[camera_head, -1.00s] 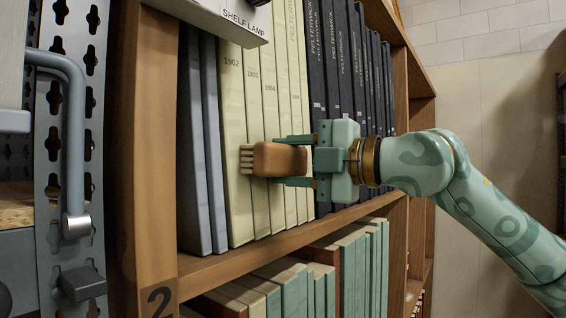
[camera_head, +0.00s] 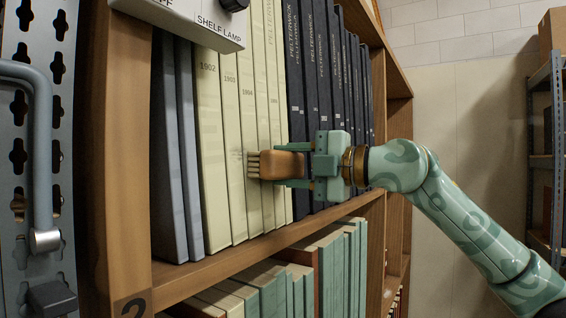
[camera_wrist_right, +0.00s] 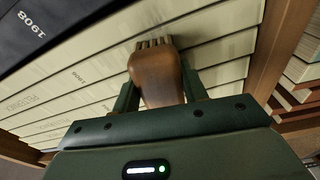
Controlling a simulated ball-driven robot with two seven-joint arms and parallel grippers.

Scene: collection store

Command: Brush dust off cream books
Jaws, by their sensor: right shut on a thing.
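A row of cream books (camera_head: 210,150) stands upright on the shelf, with numbers such as 1902 on the spines. The cream spines also fill much of the wrist view (camera_wrist_right: 215,47). My right gripper (camera_head: 285,167) is shut on a brown wooden brush (camera_head: 276,164). Its pale bristles point at the cream spines near the book marked 1904. In the wrist view the brush (camera_wrist_right: 157,75) sits between the fingers, bristles at the spines; I cannot tell whether they touch. I cannot clearly make out dust on the spines. My left gripper is not in view.
Blue-grey books (camera_head: 168,150) stand left of the cream ones, dark navy books (camera_head: 312,90) to the right. A shelf lamp box (camera_head: 190,22) hangs above. The wooden upright (camera_head: 120,150) and shelf edge (camera_head: 265,245) bound the row.

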